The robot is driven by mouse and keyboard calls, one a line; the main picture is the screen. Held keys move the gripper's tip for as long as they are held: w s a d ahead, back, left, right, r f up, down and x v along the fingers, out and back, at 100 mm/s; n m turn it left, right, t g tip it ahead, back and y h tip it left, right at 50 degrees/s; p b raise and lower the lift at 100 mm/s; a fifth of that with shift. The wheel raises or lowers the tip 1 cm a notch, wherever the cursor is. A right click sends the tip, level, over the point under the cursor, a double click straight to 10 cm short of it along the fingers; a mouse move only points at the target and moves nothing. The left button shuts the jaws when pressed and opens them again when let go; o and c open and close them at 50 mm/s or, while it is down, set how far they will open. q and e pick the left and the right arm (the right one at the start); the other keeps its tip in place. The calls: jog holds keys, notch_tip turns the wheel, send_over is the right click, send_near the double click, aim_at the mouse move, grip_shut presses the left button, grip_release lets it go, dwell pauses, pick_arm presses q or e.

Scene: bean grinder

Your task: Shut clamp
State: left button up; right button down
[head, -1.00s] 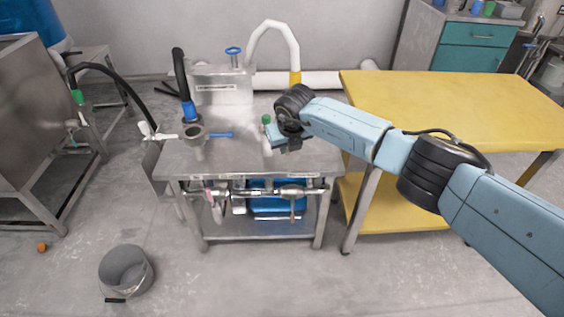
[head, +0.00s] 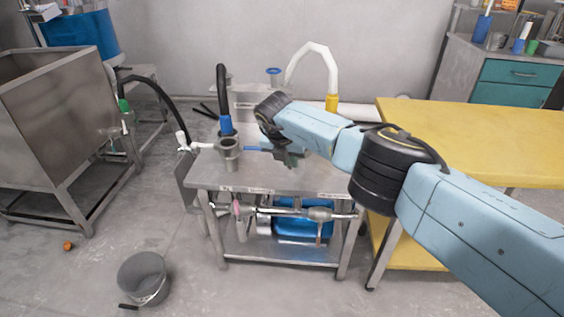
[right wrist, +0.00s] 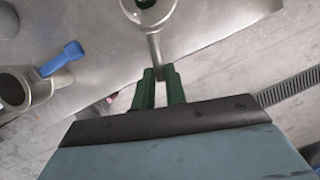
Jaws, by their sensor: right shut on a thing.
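My right gripper (head: 290,160) is over the right part of the steel table's top (head: 240,178). In the right wrist view my right gripper (right wrist: 162,78) has its green fingers shut on a thin metal lever (right wrist: 154,48). The lever runs up to a round metal fitting (right wrist: 148,10), cut off by the picture's top edge. This looks like the clamp, but its jaw is out of view, so I cannot tell how far it is closed. In the head view my wrist hides the fitting. My left gripper is not in view.
A white pipe (head: 315,60) arches behind. A yellow table (head: 470,130) is at right, a grey bucket (head: 143,277) on the floor.

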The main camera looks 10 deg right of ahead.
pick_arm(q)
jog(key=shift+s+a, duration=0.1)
pick_arm(e)
jog(key=shift+w+a, duration=0.1)
jog(key=shift+w, duration=0.05)
jog(key=shift+r, duration=0.1)
jog(key=c, duration=1.4)
grip_release()
jog(key=shift+c, duration=0.2)
